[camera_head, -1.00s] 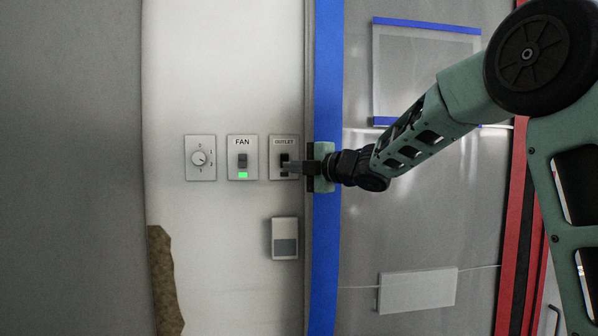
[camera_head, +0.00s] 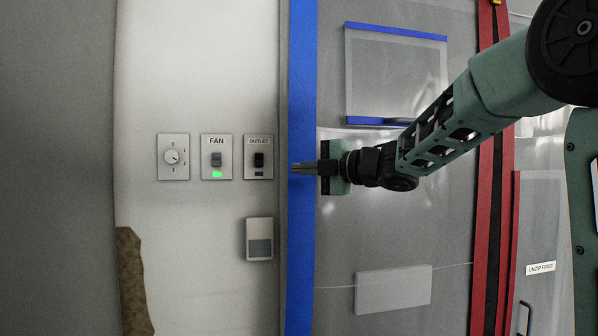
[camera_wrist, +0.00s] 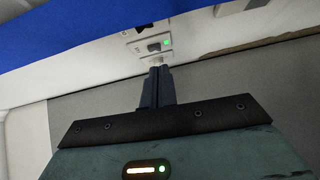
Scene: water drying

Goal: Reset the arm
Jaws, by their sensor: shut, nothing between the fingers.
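My arm reaches in from the right in the head view. My gripper (camera_head: 297,168) is shut and empty, its fingers pointing left in front of the blue tape strip (camera_head: 301,90). It is just right of the OUTLET switch plate (camera_head: 258,158) and apart from it. In the wrist view my gripper (camera_wrist: 158,72) shows two dark fingers held together. The FAN switch plate (camera_head: 217,158) has a lit green light and shows in the wrist view as a plate with a green light (camera_wrist: 152,45). The OUTLET light is dark.
A dial plate (camera_head: 173,157) is left of the FAN switch. Translucent plastic sheeting (camera_head: 420,220) hangs on the right, with red strips (camera_head: 487,180) and an "UNZIP FIRST" label (camera_head: 541,268). A brown patch (camera_head: 133,280) marks the lower wall.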

